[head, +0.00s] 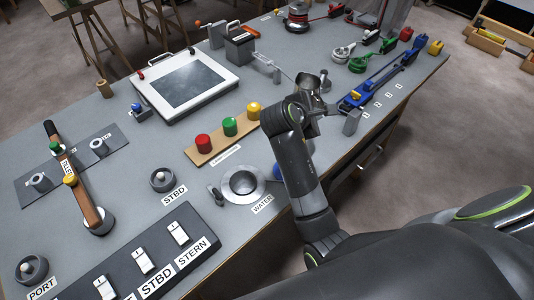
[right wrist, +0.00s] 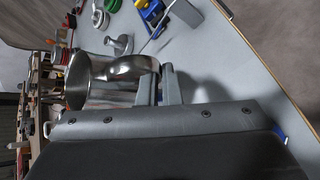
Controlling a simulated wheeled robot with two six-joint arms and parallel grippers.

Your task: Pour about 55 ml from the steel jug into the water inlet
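The steel jug (head: 309,84) is beyond my right forearm in the head view, partly hidden by my wrist. In the right wrist view the jug (right wrist: 88,82) shows its shiny body and curved handle. My right gripper (right wrist: 160,84) has its two fingers closed about the handle's end. I cannot tell whether the jug is clear of the table. The water inlet (head: 226,190) is a round metal collar with a dark opening, labelled WATER, on the near edge of the table. The jug is well away from it, up and to the right. My left gripper is not in view.
A board with red, green and yellow buttons (head: 229,127) lies just beyond the inlet. A STBD knob (head: 163,179) and a switch panel (head: 145,266) are left of it. A blue rail (head: 385,80) and coloured-handled parts lie to the right. A framed screen (head: 187,84) stands farther back.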

